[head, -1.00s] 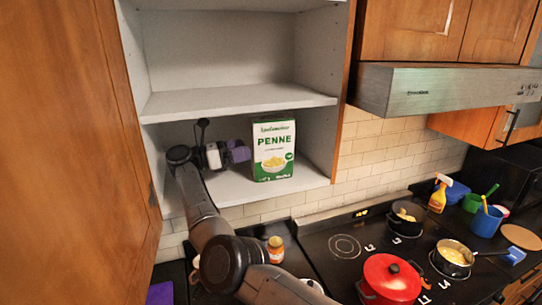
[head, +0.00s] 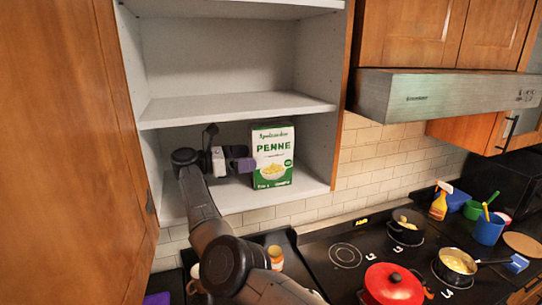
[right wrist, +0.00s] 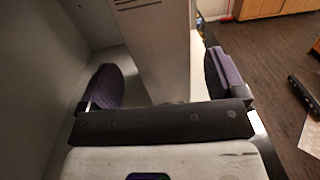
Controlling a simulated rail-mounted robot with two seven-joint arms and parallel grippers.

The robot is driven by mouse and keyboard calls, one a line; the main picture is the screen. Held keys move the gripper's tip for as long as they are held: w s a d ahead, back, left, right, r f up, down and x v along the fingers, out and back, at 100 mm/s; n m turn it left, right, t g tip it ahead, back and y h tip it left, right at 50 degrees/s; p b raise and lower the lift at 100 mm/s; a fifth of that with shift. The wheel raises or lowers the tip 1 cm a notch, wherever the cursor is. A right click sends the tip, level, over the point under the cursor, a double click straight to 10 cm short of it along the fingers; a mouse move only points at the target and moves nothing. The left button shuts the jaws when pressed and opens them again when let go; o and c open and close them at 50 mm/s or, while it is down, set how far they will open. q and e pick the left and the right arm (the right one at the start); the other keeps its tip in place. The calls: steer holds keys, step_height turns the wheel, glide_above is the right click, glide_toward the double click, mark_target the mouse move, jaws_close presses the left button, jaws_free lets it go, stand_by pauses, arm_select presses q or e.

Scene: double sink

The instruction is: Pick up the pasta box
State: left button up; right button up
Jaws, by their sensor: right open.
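The pasta box (head: 272,158), green and white with "PENNE" on it, stands upright on the lower shelf of the open cabinet. My right gripper (head: 246,161), with purple finger pads, is at the left side of the box. In the right wrist view, my right gripper (right wrist: 161,62) is open, and the pale side of the pasta box (right wrist: 155,45) shows between its two fingers, with visible space near the left finger. Whether a pad touches the box cannot be told. My left gripper is not in view.
The middle shelf (head: 235,108) lies above the box, and the cabinet's right wall (head: 322,150) is close on its right. A wooden door (head: 70,150) stands at left. Below are the stove, a red pot (head: 393,286), a pan (head: 457,263) and a jar (head: 276,258).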

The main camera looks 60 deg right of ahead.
mark_target(262, 156)
steer(key=p+x, duration=0.1)
steer(key=x, duration=0.2)
steer(key=shift+s+f+p, duration=0.1)
steer(key=shift+s+p, duration=0.15)
steer(key=shift+p, duration=0.05)
steer(key=shift+x, duration=0.8)
steer(key=shift+f, duration=0.15)
steer(key=shift+c, duration=0.3)
steer(key=c, duration=1.2)
steer(key=shift+c, duration=0.5)
